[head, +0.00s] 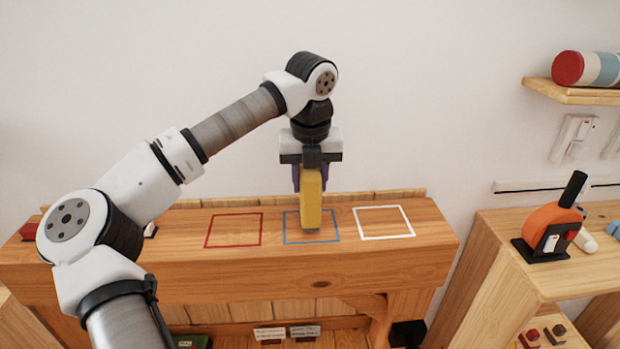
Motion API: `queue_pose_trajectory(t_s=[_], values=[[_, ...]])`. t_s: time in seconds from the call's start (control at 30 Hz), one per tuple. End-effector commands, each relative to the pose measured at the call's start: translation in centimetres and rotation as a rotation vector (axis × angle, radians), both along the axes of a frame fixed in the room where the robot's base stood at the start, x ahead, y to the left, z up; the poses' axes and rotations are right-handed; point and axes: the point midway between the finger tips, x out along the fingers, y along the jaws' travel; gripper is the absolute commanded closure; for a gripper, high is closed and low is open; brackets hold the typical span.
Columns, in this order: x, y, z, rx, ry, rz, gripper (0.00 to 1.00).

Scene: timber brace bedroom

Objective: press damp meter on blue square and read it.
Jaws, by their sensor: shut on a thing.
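A yellow damp meter (311,202) hangs upright below my gripper (311,172). The gripper is shut on its upper part. The meter's lower end is over the near part of the blue square outline (290,228) on the wooden bench top; I cannot tell whether it touches the wood. The meter hides part of the blue outline. No display or reading is visible from this side.
A red square (234,245) lies left of the blue one and a white square (386,237) right of it on the bench (160,250). At right, a shelf unit (500,235) carries an orange and black device (553,228). A wall shelf (585,95) holds a striped cylinder (590,68).

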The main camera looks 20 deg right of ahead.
Motion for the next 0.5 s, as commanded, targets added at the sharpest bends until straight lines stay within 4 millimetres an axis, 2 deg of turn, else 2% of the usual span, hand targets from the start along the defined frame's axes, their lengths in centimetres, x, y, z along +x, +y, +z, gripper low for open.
queue_pose_trajectory(t_s=[0.5], values=[[0.01,0.01,-0.53,0.0,-0.001,0.0,0.9]])
